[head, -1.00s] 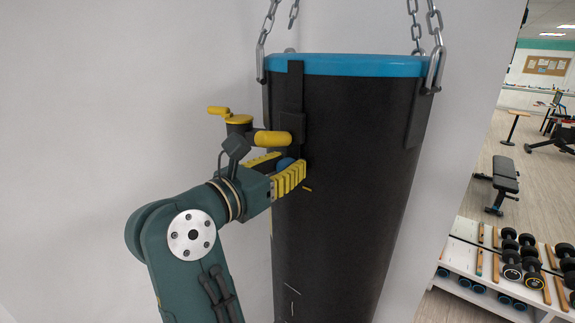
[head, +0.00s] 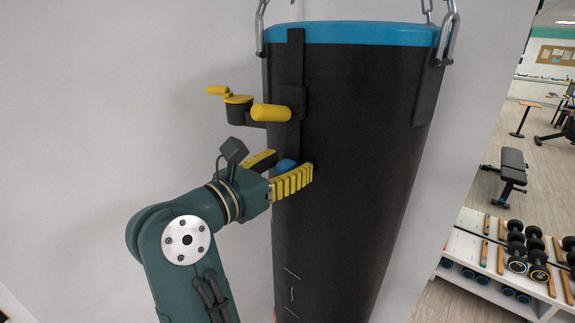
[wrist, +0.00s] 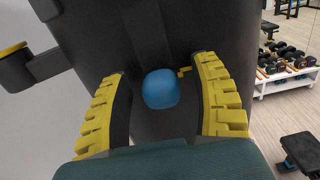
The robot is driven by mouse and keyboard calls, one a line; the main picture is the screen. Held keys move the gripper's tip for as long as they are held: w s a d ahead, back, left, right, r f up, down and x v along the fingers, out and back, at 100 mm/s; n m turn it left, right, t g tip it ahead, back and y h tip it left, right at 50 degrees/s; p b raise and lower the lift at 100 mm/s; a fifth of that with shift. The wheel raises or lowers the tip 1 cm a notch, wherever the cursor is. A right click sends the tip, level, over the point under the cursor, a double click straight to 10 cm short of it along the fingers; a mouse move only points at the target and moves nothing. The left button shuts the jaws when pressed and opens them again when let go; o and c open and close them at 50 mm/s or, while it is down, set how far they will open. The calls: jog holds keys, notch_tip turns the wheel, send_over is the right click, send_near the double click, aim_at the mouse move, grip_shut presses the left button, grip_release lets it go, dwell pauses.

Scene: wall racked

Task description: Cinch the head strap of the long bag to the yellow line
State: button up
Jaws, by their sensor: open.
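The long bag (head: 350,150) is black with a blue rim and hangs in front of a pale wall. Its head strap (head: 295,65) runs down the left side through a black buckle (head: 293,101). A blue ball (head: 286,165) is below the buckle; it also shows in the wrist view (wrist: 161,89). The short yellow line (wrist: 184,72) is just to the upper right of the ball in the wrist view; my fingers hide it in the head view. My gripper (head: 292,162) is open, its yellow-padded fingers on either side of the ball, with visible gaps in the wrist view.
A dark crank-like part with a yellow handle (head: 271,112) juts out left just above my gripper. Chains (head: 449,30) hold the bag's top. A dumbbell rack (head: 510,260) and bench (head: 508,178) stand far right. The wall left is bare.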

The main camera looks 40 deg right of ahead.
jog(key=s+a, duration=0.2)
jog(key=a, duration=0.9)
jog(key=shift+a, duration=0.4)
